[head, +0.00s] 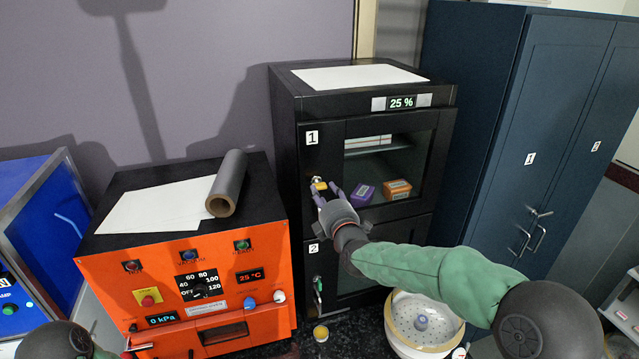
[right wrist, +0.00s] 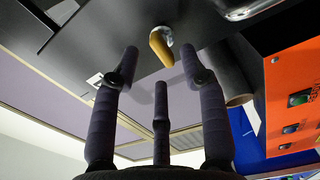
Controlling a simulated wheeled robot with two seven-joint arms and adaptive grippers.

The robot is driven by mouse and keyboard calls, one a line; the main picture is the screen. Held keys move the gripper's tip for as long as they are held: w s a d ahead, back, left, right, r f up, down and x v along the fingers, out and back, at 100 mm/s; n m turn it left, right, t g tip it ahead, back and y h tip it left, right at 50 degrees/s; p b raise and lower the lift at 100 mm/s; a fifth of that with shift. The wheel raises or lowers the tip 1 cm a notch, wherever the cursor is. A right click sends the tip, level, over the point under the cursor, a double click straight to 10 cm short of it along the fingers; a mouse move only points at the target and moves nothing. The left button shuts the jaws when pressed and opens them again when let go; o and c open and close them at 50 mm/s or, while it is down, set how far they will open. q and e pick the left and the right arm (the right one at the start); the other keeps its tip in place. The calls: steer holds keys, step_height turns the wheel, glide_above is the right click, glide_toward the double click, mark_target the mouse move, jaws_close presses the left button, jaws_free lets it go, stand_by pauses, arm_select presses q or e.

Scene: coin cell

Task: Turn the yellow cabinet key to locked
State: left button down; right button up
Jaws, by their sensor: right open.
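The yellow cabinet key (head: 320,185) sits in the lock of the upper door, marked 1, of the black cabinet (head: 285,130). In the right wrist view the yellow key (right wrist: 160,47) hangs from a shiny round lock, just beyond my fingertips. My right gripper (head: 328,190) is in front of the key with its purple fingers spread. In the right wrist view my right gripper (right wrist: 160,65) is open, with the key between the lines of its two upper fingers and no visible contact. My left gripper is out of view; only a piece of its arm shows at bottom left.
A green key (head: 318,284) is in the lower door, marked 2. Purple (head: 362,193) and orange (head: 398,189) boxes are behind the upper glass. An orange oven (head: 190,270) stands left, a white bowl (head: 395,335) below my right arm, and a blue cabinet (head: 500,130) right.

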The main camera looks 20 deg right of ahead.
mark_target(321, 188)
steer(key=shift+w+p, duration=0.55)
steer(key=shift+w, duration=1.85)
jaws_close()
